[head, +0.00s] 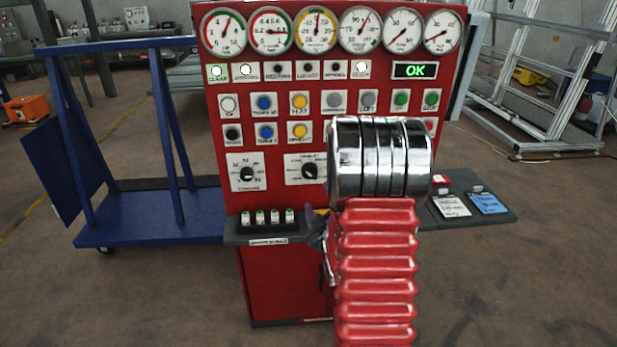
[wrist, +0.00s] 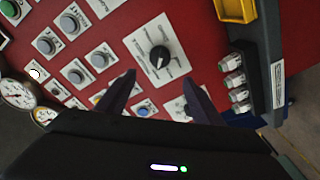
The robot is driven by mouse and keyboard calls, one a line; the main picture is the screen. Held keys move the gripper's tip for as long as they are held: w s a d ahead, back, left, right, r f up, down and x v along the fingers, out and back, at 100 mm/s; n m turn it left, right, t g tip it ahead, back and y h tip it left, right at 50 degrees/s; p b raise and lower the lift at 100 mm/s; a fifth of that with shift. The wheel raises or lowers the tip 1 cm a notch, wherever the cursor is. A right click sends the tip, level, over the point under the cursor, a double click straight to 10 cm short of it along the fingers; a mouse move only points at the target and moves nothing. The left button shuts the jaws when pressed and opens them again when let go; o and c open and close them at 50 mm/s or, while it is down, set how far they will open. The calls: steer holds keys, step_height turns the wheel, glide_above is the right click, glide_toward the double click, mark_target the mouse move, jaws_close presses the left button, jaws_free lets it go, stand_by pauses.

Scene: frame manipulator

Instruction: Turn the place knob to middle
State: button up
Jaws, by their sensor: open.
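Two black rotary knobs sit on white plates low on the red panel (head: 268,205): a left knob (head: 247,173) and a right knob (head: 308,171). Their lettering is too small to read surely, so I cannot tell which is the place knob. In the wrist view the right knob (wrist: 159,57) shows clearly, with a pale mark on its face. The left knob's plate (wrist: 177,108) is partly hidden behind a finger. My gripper (wrist: 158,82) is open and empty, its fingertips apart below the right knob in the picture. My arm hides most of the gripper in the head view.
Push buttons, several gauges (head: 272,30) and a green OK display (head: 415,71) fill the upper panel. A ledge with several small switches (head: 268,218) juts out below the left knob. A blue cart (head: 150,215) stands left. A side shelf (head: 480,200) holds cards.

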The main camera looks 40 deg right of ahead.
mark_target(310, 175)
steer(key=x, duration=1.3)
steer(key=shift+w+d, duration=0.15)
steer(key=shift+w, duration=0.15)
steer(key=shift+c, duration=0.2)
